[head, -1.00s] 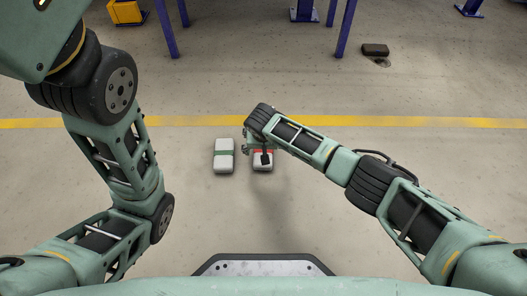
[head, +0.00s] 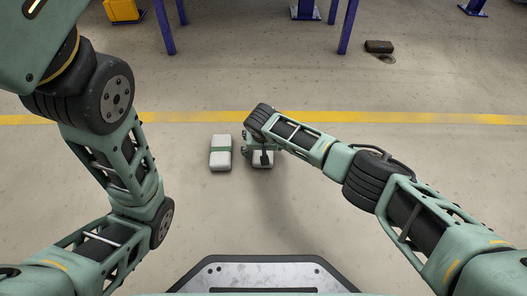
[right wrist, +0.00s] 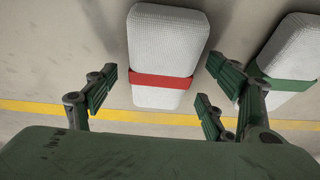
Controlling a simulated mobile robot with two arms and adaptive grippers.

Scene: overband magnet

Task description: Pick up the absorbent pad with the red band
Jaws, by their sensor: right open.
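The white absorbent pad with the red band (right wrist: 165,55) lies on the floor. In the right wrist view it is upper centre, its red band crossing it, and it lies between and beyond my open fingers. My right gripper (right wrist: 158,82) is open and empty, with one finger left of the pad and two on the right. I cannot tell whether they touch it. My left arm is at the left; its gripper is out of view.
A similar white pad with a green band (head: 220,152) lies close to the left of it; in the right wrist view it is at the right (right wrist: 285,55), beside my right-hand fingers. A yellow floor line (head: 200,118) runs behind. A dark block (head: 379,47) lies farther back. Blue legs (head: 347,27) stand behind.

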